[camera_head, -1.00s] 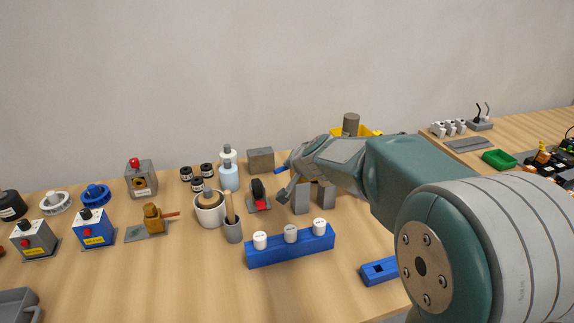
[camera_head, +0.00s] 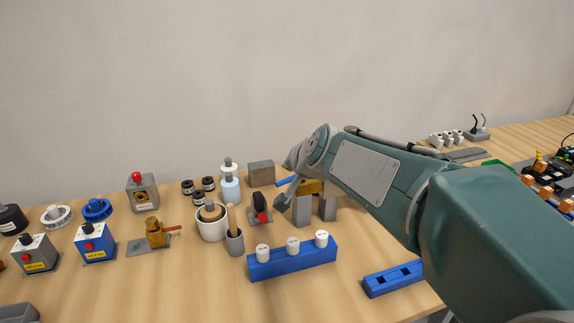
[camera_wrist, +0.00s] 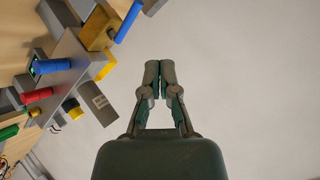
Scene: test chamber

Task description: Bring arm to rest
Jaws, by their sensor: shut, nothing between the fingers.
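My gripper (camera_wrist: 160,80) is shut and empty in the wrist view, its two fingertips together in front of the pale wall. In the head view my gripper (camera_head: 287,187) shows small at the end of my arm, over the table near two grey blocks (camera_head: 302,210). My arm reaches in from the lower right and hides part of the table behind it.
The wooden table (camera_head: 190,285) holds a blue rack with white-capped vials (camera_head: 292,262), a blue block with square holes (camera_head: 393,279), a white pot (camera_head: 211,228), a grey cup (camera_head: 234,243) and red-button boxes (camera_head: 96,243). Bare wood lies at the front.

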